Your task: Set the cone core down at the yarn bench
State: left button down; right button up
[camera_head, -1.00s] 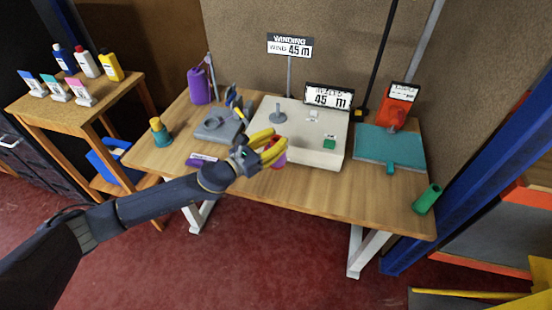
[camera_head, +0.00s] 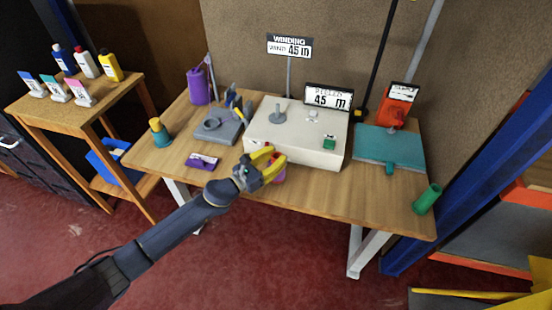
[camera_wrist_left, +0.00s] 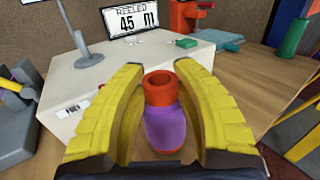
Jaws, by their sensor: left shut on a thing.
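My left gripper (camera_head: 263,167) has yellow fingers and is shut on the cone core (camera_head: 277,174), at the front edge of the white winding machine. In the left wrist view the cone core (camera_wrist_left: 164,118) has a purple body and an orange-red open top. It stands upright between the two fingers (camera_wrist_left: 163,115). The yarn bench (camera_head: 325,188) is a wooden table under it. I cannot tell whether the core's base touches the bench top. My right gripper is not in view.
The white machine (camera_head: 275,145) stands right behind the gripper. A purple label (camera_head: 202,161), a grey stand (camera_head: 217,130) and a teal cone (camera_head: 159,132) are to the left. A teal board (camera_head: 390,148) and a green cylinder (camera_head: 427,199) are to the right. The front-middle bench top is clear.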

pick_arm(q)
jog(key=shift+f, duration=0.3)
jog(key=shift+f, duration=0.15)
jog(key=c, duration=1)
grip_release()
jog(key=shift+c, duration=0.2)
jog(key=shift+a, duration=0.1)
